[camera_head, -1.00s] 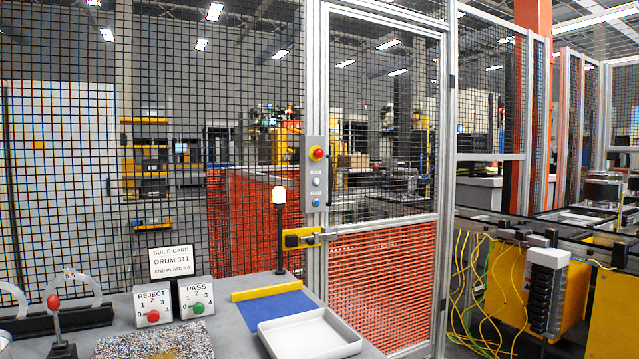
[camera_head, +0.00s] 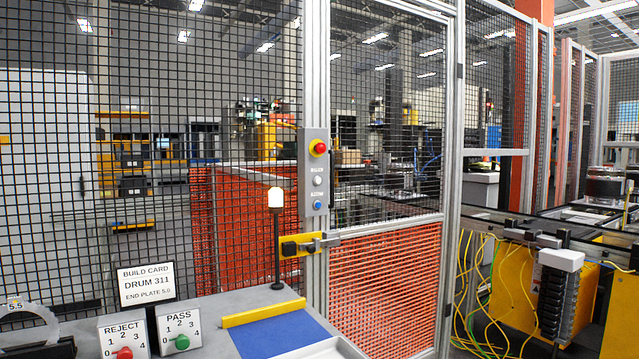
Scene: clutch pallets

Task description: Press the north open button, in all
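A grey control box (camera_head: 314,172) is mounted on the fence post beside the mesh gate. It carries a red mushroom button on a yellow base (camera_head: 318,148), a white button (camera_head: 318,180) and a blue button (camera_head: 318,205). Small labels sit between the buttons, too small to read, so I cannot tell which is the north open button. A yellow and black gate latch (camera_head: 303,245) is below the box. The gate (camera_head: 385,180) looks closed. Neither of my grippers is in view.
A bench (camera_head: 215,310) in front at the lower left holds a build card (camera_head: 147,285), REJECT (camera_head: 123,338) and PASS (camera_head: 180,328) counter boxes, a blue mat (camera_head: 275,335) and a lamp post (camera_head: 276,235). A conveyor with yellow cables (camera_head: 480,290) stands at the right.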

